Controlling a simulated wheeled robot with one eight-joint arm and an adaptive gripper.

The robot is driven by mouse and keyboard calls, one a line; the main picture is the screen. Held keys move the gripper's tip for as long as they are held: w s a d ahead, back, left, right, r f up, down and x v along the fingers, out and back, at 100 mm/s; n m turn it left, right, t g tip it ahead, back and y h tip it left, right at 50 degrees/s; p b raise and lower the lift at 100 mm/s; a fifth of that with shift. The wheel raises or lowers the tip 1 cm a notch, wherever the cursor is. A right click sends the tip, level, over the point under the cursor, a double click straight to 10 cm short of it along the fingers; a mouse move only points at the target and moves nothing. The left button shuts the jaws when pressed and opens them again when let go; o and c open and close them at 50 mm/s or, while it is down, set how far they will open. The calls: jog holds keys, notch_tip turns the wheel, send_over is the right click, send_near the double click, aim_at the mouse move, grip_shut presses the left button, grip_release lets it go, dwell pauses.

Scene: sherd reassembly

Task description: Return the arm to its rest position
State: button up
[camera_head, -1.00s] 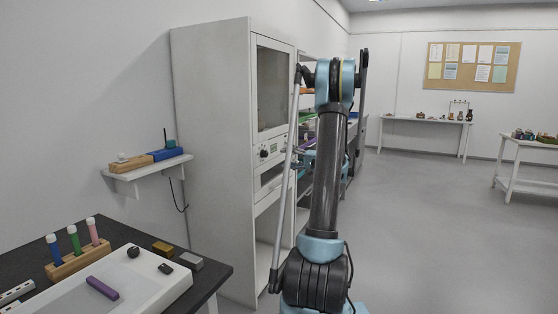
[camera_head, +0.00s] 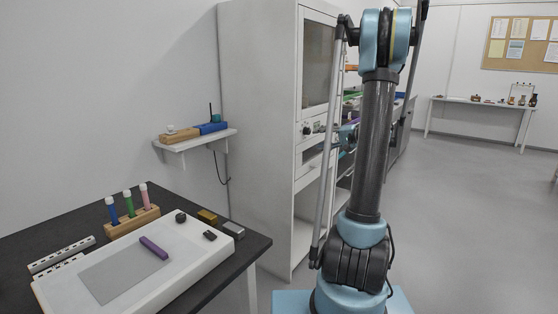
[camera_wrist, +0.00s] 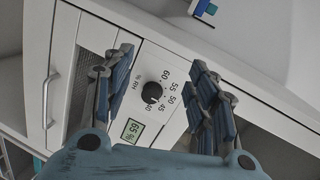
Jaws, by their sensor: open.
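My arm (camera_head: 372,150) stands upright in the head view, with its elbow high and the forearm folding down behind it. My gripper (camera_wrist: 160,85) shows in the wrist view with its two blue-grey fingers spread apart and nothing between them. It is in front of a cabinet panel with a black knob (camera_wrist: 152,92) and a small display (camera_wrist: 132,130) reading 65 %. Whether the fingertips touch the panel cannot be told. In the head view the gripper is mostly hidden behind my arm.
A tall white cabinet (camera_head: 258,130) stands left of my arm. A black table (camera_head: 30,240) at lower left holds a white tray (camera_head: 215,262), a purple piece (camera_head: 153,247) and a tube rack (camera_head: 132,222). A wall shelf (camera_head: 190,142) is above. Open floor (camera_head: 470,220) lies at right.

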jog(key=s+a+f+n+g+h, duration=0.1)
jog(key=s+a+f+g+h, duration=0.15)
jog(key=s, duration=0.55)
jog(key=s+a+f+g+h, duration=0.1)
jog(key=s+a, duration=0.3)
jog(key=s, duration=0.3)
jog(key=s+a+f+n+g+h, duration=0.1)
jog(key=s+a+h, duration=0.15)
jog(key=s, duration=0.55)
jog(key=s+d+f+n+h, duration=0.1)
jog(key=s+d+f+h, duration=0.1)
jog(key=s+f, duration=0.2)
jog(key=s+d+f+g+h, duration=0.1)
jog(key=s+d+f+h, duration=0.1)
jog(key=s, duration=0.8)
jog(key=s+d+f+n+h, duration=0.1)
jog(key=s+d+f+h, duration=0.1)
jog(key=s+f, duration=0.3)
jog(key=shift+s+d+f+n+g+h, duration=0.3)
jog(key=shift+s+h, duration=0.2)
jog(key=shift+s, duration=0.75)
jog(key=shift+w, duration=0.1)
jog(key=shift+w+f, duration=0.2)
jog(key=shift+w, duration=0.15)
